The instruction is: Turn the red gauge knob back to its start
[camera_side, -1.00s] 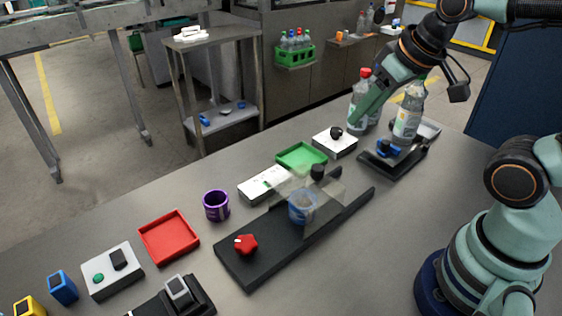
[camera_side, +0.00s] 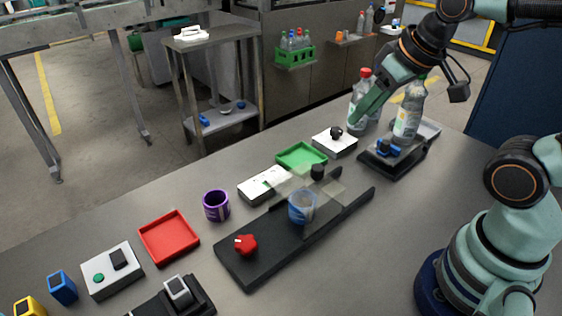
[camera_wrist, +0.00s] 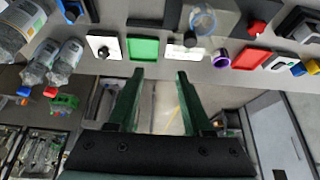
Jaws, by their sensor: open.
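The red gauge knob (camera_side: 245,244) sits at the near left end of a long black base (camera_side: 270,258) on the table, with a small white mark on its upper left. In the wrist view the red knob (camera_wrist: 257,28) shows at the upper right. My gripper (camera_wrist: 160,75) is open and empty, its two green fingers apart in the wrist view. In the side view my gripper (camera_side: 362,112) is at the back right, beside the clear bottles and far from the knob.
A blue cup (camera_side: 302,207) stands behind clear panels on the black base. A purple mug (camera_side: 216,205), red tray (camera_side: 169,238) and green tray (camera_side: 301,157) lie left of it. A bottle (camera_side: 408,112) stands on a black holder at the back right.

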